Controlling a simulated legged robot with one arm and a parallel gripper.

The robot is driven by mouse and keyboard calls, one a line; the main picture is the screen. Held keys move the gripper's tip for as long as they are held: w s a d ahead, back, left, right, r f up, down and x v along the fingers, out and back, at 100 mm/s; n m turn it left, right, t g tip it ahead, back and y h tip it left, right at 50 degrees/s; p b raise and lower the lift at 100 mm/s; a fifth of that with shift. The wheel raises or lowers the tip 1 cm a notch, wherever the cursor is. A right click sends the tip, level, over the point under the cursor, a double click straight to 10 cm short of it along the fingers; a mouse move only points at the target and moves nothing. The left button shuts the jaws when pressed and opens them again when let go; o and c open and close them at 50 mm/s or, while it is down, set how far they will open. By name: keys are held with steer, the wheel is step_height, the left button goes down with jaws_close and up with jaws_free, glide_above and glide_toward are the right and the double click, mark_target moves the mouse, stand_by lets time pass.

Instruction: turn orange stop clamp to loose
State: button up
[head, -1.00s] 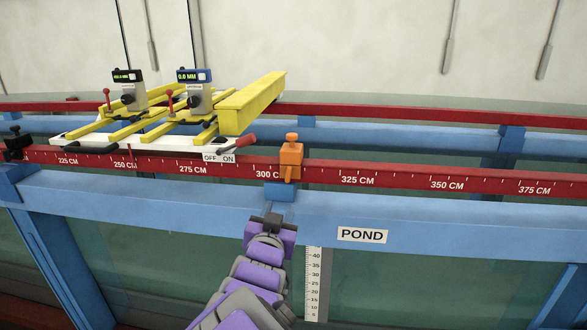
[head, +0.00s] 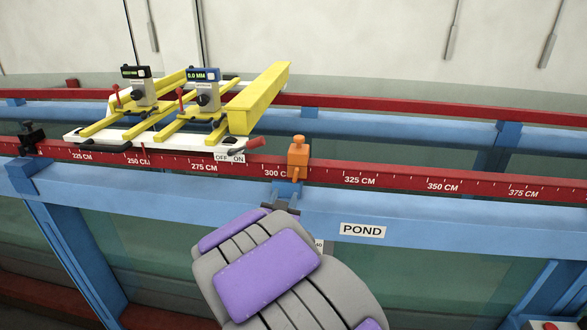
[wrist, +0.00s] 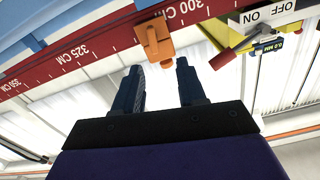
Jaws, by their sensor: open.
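The orange stop clamp (head: 298,160) sits on the red scale rail just right of the 300 CM mark, with a knob on top. In the wrist view the clamp (wrist: 154,38) shows just beyond my fingertips, around the gap between them. My gripper (head: 287,187) is just below and in front of the clamp in the head view, partly hidden by my own purple and grey arm. In the wrist view my gripper (wrist: 159,70) has its two dark blue fingers apart with nothing between them. Contact with the clamp cannot be told.
The red rail (head: 400,184) runs along the blue flume beam (head: 450,226). Left of the clamp stands a white carriage with a yellow beam (head: 260,97), two gauges and a red-handled OFF/ON lever (head: 241,146). A black clamp (head: 30,138) is at the far left. The rail right of the orange clamp is clear.

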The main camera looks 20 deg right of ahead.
mark_target(295, 176)
steer(key=p+x, duration=0.3)
steer(key=x, duration=0.1)
steer(key=p+x, duration=0.3)
steer(key=x, duration=0.2)
steer(key=shift+s+d, duration=0.25)
steer(key=shift+d, duration=0.1)
steer(key=shift+p+x, duration=0.4)
steer(key=shift+x, duration=0.45)
steer(key=shift+d+f, duration=0.15)
steer(key=shift+d, duration=0.7)
steer(key=shift+c, duration=0.7)
steer(key=shift+a, duration=0.8)
steer(key=c, duration=0.5)
steer(key=shift+c, duration=0.5)
steer(key=shift+d, duration=0.15)
jaws_close()
